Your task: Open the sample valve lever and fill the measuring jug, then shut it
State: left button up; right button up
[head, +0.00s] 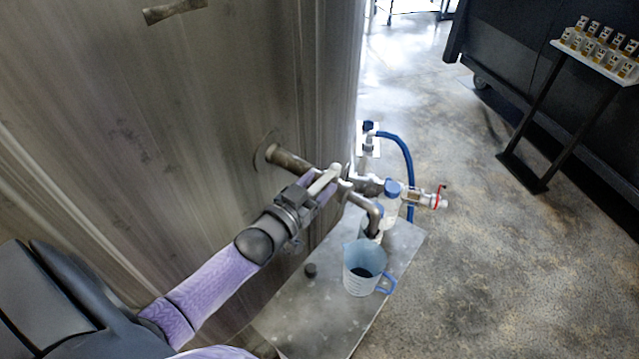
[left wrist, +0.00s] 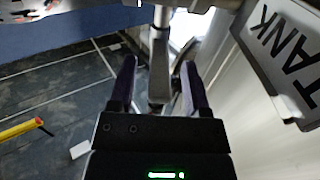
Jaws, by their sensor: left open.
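The measuring jug (head: 362,262) is pale blue with a blue handle and stands upright on a grey metal stand. A dark patch shows inside it; I cannot tell whether it is liquid. A metal valve and pipe (head: 290,160) come out of the tank wall, with a bent spout (head: 372,212) behind the jug. My left gripper (head: 328,180) is at the valve. In the left wrist view, the open fingers of this gripper (left wrist: 158,85) straddle a grey bar (left wrist: 158,66), which looks like the valve lever. Contact is unclear. My right gripper is not in view.
A blue hose (head: 409,165) and a red-handled fitting (head: 437,198) are beside the valve. A rack of vials (head: 600,50) stands at upper right.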

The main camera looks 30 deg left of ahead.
pick_arm(q)
jog(key=shift+w, duration=0.35)
jog(key=shift+d, duration=0.1)
grip_shut()
dwell(1.1)
